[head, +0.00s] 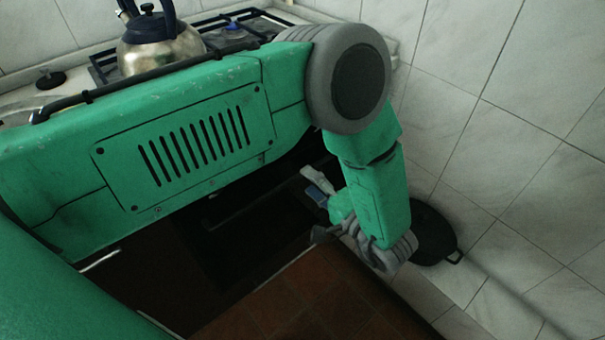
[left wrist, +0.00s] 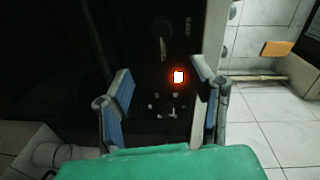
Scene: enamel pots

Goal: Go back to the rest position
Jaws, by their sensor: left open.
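My left arm comes in from the left and crosses the head view. My left gripper (head: 318,188) hangs low, partly hidden behind my own wrist. In the left wrist view my left gripper (left wrist: 164,82) has its two blue-padded fingers wide apart, with nothing between them. Beyond the fingers is a dark upright surface with a small glowing orange-red light (left wrist: 179,77). My right gripper is not in either view.
A metal kettle (head: 160,48) stands on the gas hob (head: 235,38) behind my arm. A dark round pot (head: 436,232) with a handle is by the tiled wall at right. An orange block (left wrist: 276,48) shows at right in the wrist view. Red-brown tiles (head: 300,305) look clear.

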